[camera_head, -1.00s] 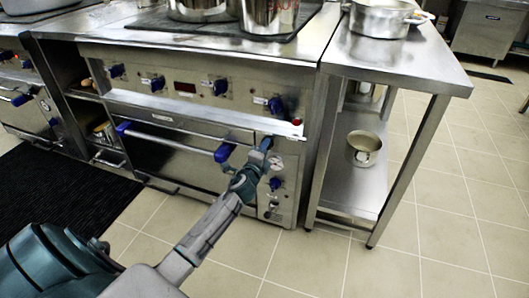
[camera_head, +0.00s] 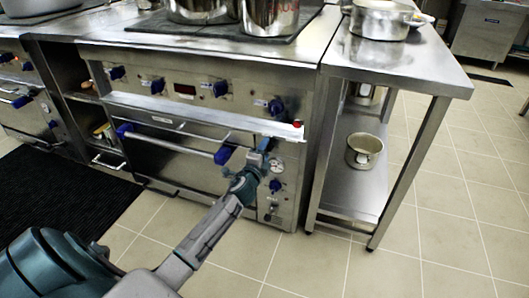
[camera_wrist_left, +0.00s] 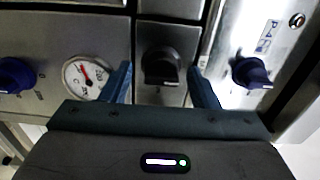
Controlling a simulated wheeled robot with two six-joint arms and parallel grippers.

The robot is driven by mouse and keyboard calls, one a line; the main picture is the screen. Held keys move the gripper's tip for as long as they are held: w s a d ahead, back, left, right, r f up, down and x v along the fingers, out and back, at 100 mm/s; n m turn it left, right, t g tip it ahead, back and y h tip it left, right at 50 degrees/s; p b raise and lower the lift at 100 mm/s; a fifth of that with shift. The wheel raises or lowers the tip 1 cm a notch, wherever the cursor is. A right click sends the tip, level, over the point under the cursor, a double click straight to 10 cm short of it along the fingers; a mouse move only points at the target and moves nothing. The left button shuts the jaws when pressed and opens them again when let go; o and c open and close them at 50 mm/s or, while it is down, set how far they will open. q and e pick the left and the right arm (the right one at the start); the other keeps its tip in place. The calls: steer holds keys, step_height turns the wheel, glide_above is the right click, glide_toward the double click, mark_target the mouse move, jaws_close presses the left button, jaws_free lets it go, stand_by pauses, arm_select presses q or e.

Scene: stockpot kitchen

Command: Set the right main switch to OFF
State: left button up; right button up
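A black rotary knob (camera_wrist_left: 160,67), which looks like the main switch, sits on a grey metal plate in the left wrist view. My left gripper (camera_wrist_left: 162,88) is open, with one finger to each side of the knob and visible gaps between. Whether the fingertips reach past its face is hard to tell. I cannot read its setting. In the head view my left gripper (camera_head: 265,147) is at the right end of the oven front and hides the knob. My right gripper is not in view.
A round gauge (camera_wrist_left: 84,76) and a blue knob (camera_wrist_left: 15,75) lie left of the black knob. Another blue knob (camera_wrist_left: 250,72) is to its right. The oven's handle bar (camera_head: 172,143) ends close to my gripper. A steel side table (camera_head: 400,60) stands right of the stove.

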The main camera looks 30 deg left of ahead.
arm_select(q)
steer(key=v, duration=1)
steer(key=shift+s+d, duration=0.2)
steer(key=shift+s, duration=0.15)
